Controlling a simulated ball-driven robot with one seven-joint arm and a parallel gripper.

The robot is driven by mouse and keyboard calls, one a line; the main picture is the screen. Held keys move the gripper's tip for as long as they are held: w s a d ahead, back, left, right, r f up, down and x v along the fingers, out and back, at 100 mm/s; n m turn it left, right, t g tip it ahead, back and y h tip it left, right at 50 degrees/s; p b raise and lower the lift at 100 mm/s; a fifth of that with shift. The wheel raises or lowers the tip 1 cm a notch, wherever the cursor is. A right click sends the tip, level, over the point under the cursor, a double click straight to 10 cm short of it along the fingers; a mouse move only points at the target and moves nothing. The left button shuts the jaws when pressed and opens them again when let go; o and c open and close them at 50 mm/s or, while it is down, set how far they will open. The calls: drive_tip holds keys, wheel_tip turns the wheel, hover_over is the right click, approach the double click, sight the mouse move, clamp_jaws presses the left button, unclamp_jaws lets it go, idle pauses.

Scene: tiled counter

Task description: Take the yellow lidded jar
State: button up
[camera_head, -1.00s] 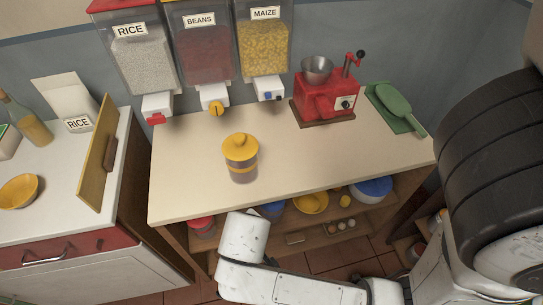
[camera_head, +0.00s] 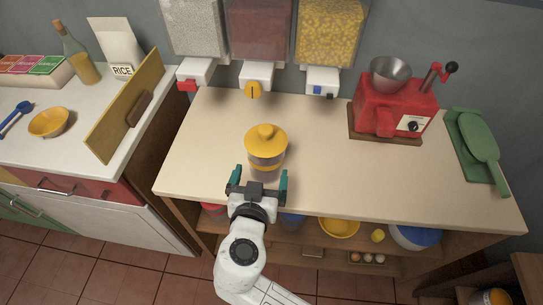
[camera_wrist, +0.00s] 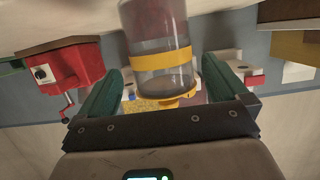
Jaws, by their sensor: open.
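The yellow lidded jar (camera_head: 266,153) stands upright on the cream counter (camera_head: 345,165), left of its middle. It has a clear body, a yellow band and a knobbed yellow lid. My gripper (camera_head: 257,178) is open at the counter's front edge, just in front of the jar, with its teal fingers pointing toward it. In the wrist view the jar (camera_wrist: 160,58) appears upside down, between and beyond the two green fingers (camera_wrist: 162,92). I cannot tell whether the fingers touch it.
A red grinder (camera_head: 393,105) and a green scoop (camera_head: 478,140) stand to the right. Dispensers hang behind, with a yellow knob (camera_head: 253,90) behind the jar. Shelves below hold bowls. The counter between jar and grinder is clear.

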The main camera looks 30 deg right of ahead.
sight(263, 168)
drive_tip(key=shift+p+x, duration=0.75)
drive_tip(key=shift+x, duration=2.35)
drive_tip(key=c, duration=1)
drive_tip(key=shift+c, duration=0.7)
drive_tip(key=shift+r, duration=0.2)
